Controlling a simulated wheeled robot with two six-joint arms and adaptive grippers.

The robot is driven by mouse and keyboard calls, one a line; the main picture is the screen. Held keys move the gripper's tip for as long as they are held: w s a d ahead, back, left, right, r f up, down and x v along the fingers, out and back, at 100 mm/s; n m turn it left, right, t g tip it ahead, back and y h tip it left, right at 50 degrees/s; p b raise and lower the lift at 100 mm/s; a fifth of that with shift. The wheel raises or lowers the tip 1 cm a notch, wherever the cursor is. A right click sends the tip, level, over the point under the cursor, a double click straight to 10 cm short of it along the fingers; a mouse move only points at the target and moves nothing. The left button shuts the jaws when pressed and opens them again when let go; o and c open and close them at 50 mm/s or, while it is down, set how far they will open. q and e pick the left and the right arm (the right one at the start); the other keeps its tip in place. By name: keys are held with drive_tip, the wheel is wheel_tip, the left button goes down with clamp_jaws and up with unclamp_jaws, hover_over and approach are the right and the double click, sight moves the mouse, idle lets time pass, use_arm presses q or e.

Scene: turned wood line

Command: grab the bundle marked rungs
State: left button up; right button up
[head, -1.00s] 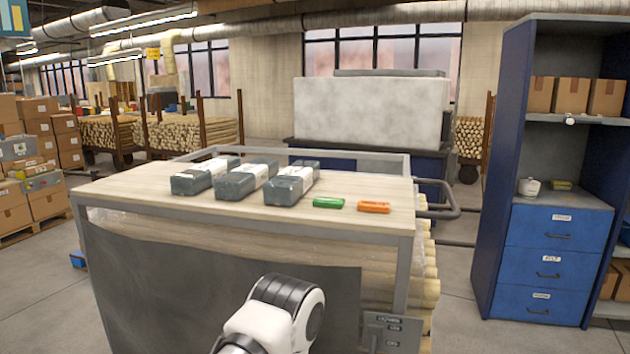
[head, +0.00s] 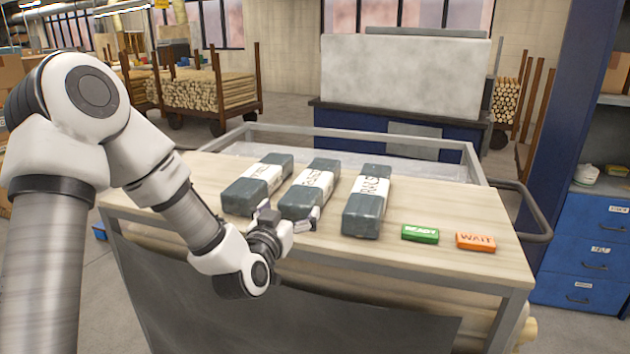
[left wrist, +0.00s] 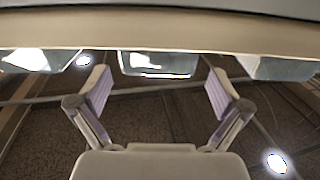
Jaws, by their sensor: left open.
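Three dark grey wrapped bundles with white paper bands lie side by side on the pale wooden bench top (head: 400,265): a left bundle (head: 240,197), a middle bundle (head: 300,205) and a right bundle (head: 360,219). Each band carries lettering, too small to read surely. My left gripper (head: 290,214) is open and empty at the near end of the middle bundle. In the left wrist view my fingers (left wrist: 160,88) stand apart, with the end of one bundle (left wrist: 157,66) ahead between them. The other two bundles show at the sides. My right gripper is out of view.
A green READY block (head: 420,234) and an orange WAIT block (head: 475,241) lie right of the bundles. A metal rail (head: 400,141) runs behind the bench top. A blue drawer cabinet (head: 585,240) stands at the right.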

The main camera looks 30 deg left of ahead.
sight(298, 198)
use_arm(q)
drive_tip(key=p+x, duration=0.2)
drive_tip(key=x, duration=0.1)
drive_tip(key=shift+w+r, duration=0.35)
drive_tip(key=shift+w+a+f, duration=0.1)
drive_tip(key=shift+w+f, duration=0.15)
drive_tip(key=shift+w, duration=0.1)
drive_tip(key=shift+s, duration=0.1)
drive_tip(key=c, duration=1.6)
drive_tip(key=shift+r, duration=0.1)
